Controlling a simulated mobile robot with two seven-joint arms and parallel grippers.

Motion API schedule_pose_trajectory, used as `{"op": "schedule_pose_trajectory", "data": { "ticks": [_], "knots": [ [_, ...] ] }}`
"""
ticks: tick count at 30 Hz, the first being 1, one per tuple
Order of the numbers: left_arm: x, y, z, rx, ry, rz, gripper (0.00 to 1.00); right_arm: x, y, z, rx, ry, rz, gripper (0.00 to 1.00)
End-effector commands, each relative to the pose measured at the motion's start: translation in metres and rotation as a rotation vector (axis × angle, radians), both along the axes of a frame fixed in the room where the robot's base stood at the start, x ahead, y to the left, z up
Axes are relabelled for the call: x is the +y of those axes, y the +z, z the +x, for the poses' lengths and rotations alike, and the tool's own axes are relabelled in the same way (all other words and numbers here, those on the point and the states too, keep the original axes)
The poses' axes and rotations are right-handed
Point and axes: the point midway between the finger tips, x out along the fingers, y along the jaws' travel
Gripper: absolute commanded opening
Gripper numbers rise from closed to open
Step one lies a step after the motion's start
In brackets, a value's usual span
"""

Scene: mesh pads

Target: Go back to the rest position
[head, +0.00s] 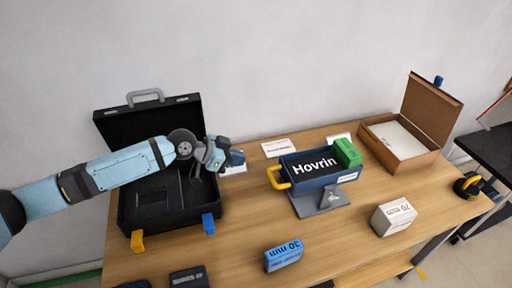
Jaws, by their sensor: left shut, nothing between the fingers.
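My left arm comes in from the left. My left gripper (217,155) is shut and empty, held above the right part of the open black case (160,222) on the wooden table (240,235). A small blue and white object (235,160) shows just right of the gripper; I cannot tell whether they touch. My right gripper is not in view. The arm hides part of the case's inside and lid.
A blue tray marked Hovrin (318,181) with a yellow handle holds a green block (347,152). A blue 30 mm box (283,255) and a white 70 mm box (394,217) stand nearer the front. An open cardboard box (425,155) is at the back right.

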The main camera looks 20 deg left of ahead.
Motion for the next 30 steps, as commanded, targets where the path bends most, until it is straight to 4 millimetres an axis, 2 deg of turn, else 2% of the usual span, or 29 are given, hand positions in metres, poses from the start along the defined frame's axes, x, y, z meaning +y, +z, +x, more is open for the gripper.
{"op": "schedule_pose_trajectory", "data": {
  "ticks": [5, 8, 11, 15, 21, 25, 30],
  "knots": [
    [0.000, 0.000, -0.002, 0.001, 0.000, -0.002, 0.00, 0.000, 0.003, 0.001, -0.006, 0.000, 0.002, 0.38],
    [-0.008, -0.007, -0.008, -0.001, 0.003, -0.010, 0.00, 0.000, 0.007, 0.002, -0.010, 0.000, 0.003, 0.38],
    [-0.025, -0.020, -0.022, -0.004, 0.016, -0.032, 0.00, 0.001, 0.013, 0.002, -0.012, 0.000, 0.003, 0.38],
    [-0.050, -0.044, -0.048, -0.015, 0.059, -0.072, 0.00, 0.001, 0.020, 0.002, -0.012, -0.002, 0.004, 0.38],
    [-0.072, -0.072, -0.089, -0.027, 0.160, -0.123, 0.00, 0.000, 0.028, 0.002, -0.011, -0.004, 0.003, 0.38],
    [-0.078, -0.088, -0.117, -0.029, 0.246, -0.143, 0.00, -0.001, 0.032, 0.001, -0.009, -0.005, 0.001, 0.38],
    [-0.074, -0.108, -0.158, -0.024, 0.375, -0.148, 0.00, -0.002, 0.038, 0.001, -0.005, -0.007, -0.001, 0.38]
  ]
}}
